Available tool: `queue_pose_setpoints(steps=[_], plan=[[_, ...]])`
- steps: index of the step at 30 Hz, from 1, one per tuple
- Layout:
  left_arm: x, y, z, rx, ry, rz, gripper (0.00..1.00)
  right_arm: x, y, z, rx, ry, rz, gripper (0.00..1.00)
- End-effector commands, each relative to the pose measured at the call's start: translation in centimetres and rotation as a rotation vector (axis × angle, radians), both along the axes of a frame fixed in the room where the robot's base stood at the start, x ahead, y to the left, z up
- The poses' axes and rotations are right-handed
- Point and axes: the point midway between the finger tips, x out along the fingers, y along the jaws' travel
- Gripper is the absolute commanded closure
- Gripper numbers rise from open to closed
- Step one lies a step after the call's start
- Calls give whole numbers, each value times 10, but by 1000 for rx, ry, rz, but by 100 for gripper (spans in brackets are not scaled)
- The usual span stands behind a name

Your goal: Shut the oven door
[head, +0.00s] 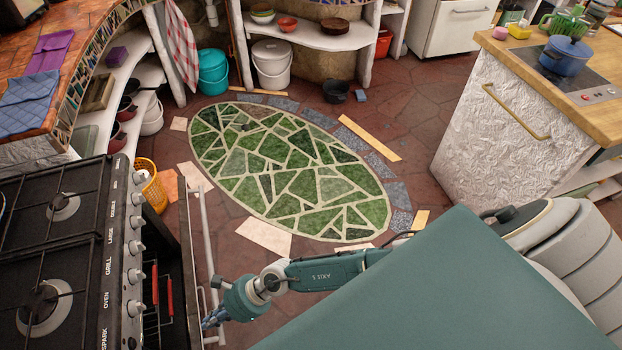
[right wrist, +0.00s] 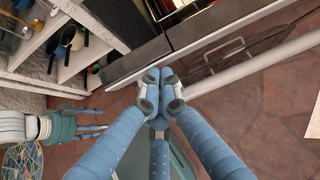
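The oven door (head: 188,245) stands open from the black stove (head: 70,250) at the left of the head view, with the dark oven inside showing. A long pale handle bar (head: 207,235) runs along the door. My right gripper (head: 207,322) is at the near end of the door, beside the handle. In the right wrist view its fingertips (right wrist: 158,76) are together in front of the door's edge (right wrist: 138,64); I cannot tell whether they touch it. The handle bar (right wrist: 270,62) also shows there. My left gripper (right wrist: 98,132) shows small at the left, fingers apart and empty.
Red-handled items (head: 162,292) show inside the oven. A wooden-topped counter (head: 490,130) stands at the right. The floor with the green mosaic (head: 290,170) is clear.

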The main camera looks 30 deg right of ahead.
Motion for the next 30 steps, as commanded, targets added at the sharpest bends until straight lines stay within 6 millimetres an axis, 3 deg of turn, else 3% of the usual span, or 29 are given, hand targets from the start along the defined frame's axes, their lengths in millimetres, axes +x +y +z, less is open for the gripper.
queue_pose_setpoints(steps=[1, 4, 12, 30], plan=[[0, 0, 14, 0, 0, 0, 34, 5, 19, 16, 8, -2, 1, 100], [1, 1, 20, 1, 0, 0, 34, 12, 43, 21, 6, -2, 1, 100], [0, -3, 25, -3, 0, 2, 34, 23, 81, 28, 3, -2, 1, 100], [0, -2, 25, -2, 0, 1, 34, 25, 89, 29, 0, -1, 1, 100]])
